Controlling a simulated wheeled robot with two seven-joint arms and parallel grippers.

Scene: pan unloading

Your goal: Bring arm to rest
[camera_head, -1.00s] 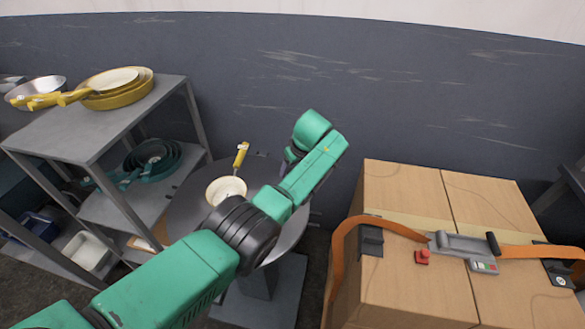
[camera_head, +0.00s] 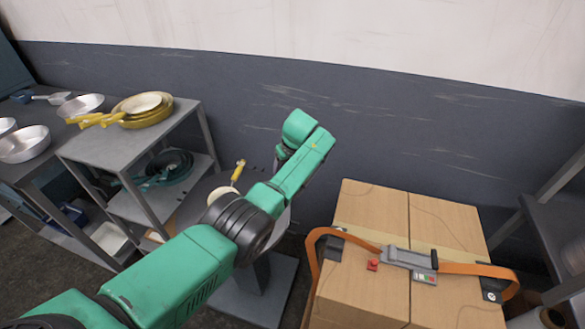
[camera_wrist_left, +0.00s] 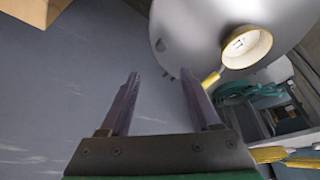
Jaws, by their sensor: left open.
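My left arm (camera_head: 190,265) reaches in from the lower left of the head view, bent at a black elbow-like joint, with its green end part raised in front of the dark wall. Its fingers are hard to make out there. In the left wrist view the left gripper (camera_wrist_left: 160,76) is open, with nothing between its two fingers. A small cream pan with a yellow handle (camera_head: 238,170) sits on a round grey table, partly hidden behind my arm. The pan (camera_wrist_left: 247,46) shows whole in the wrist view on the table (camera_wrist_left: 195,30), apart from the fingers. My right gripper is not in view.
A grey shelf (camera_head: 105,148) at left holds stacked yellow pans (camera_head: 146,112) on top and dark green pans (camera_head: 168,165) below. Metal pans (camera_head: 24,145) stand further left. Strapped cardboard boxes (camera_head: 368,280) stand at right of my arm. A dark rack (camera_head: 550,220) is at far right.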

